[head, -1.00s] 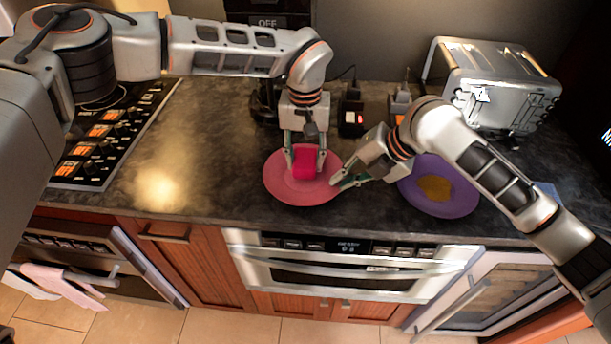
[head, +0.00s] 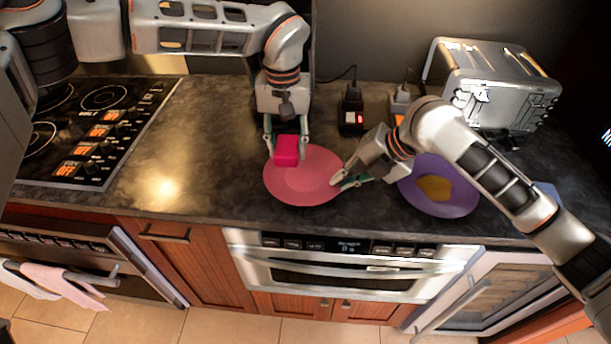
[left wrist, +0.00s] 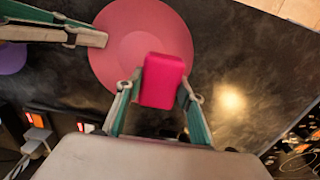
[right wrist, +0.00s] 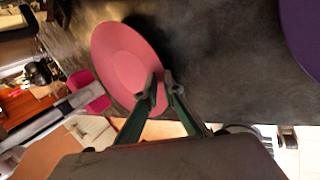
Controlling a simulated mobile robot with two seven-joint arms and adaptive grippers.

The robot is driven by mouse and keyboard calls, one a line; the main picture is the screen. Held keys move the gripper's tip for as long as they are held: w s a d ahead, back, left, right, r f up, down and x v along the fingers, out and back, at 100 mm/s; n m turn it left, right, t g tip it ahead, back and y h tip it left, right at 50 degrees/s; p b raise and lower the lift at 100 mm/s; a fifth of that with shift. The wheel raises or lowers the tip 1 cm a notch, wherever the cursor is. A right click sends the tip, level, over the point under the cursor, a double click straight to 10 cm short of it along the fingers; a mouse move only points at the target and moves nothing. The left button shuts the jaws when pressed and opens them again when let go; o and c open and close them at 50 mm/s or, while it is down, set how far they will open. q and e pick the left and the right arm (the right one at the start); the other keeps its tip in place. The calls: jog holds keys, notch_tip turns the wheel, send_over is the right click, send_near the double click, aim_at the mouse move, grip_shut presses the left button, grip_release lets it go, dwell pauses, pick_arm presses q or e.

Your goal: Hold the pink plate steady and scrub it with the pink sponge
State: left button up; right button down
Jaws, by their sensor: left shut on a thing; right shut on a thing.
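The pink plate (head: 312,184) lies on the dark counter in the head view. My left gripper (head: 286,150) is shut on the pink sponge (head: 287,152) over the plate's back-left edge. In the left wrist view the sponge (left wrist: 162,81) sits between the fingers and covers part of the plate (left wrist: 125,40). Whether the sponge touches the plate I cannot tell. My right gripper (head: 345,182) is shut on the plate's right rim. In the right wrist view the fingertips (right wrist: 158,86) meet at the rim of the plate (right wrist: 122,60).
A purple plate (head: 462,190) with a brownish sponge (head: 434,188) on it lies to the right, close to my right arm. A silver toaster oven (head: 500,90) stands at the back right. The stovetop (head: 95,130) is at the left. The counter left of the pink plate is clear.

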pick_arm(q)
jog(key=shift+a, duration=2.4)
pick_arm(e)
jog(key=shift+d+f, duration=0.1)
jog(key=shift+f, duration=0.05)
jog(key=c, duration=2.1)
grip_release()
jog(key=shift+d+r, duration=0.25)
jog(key=shift+r, duration=0.25)
jog(key=v, duration=1.1)
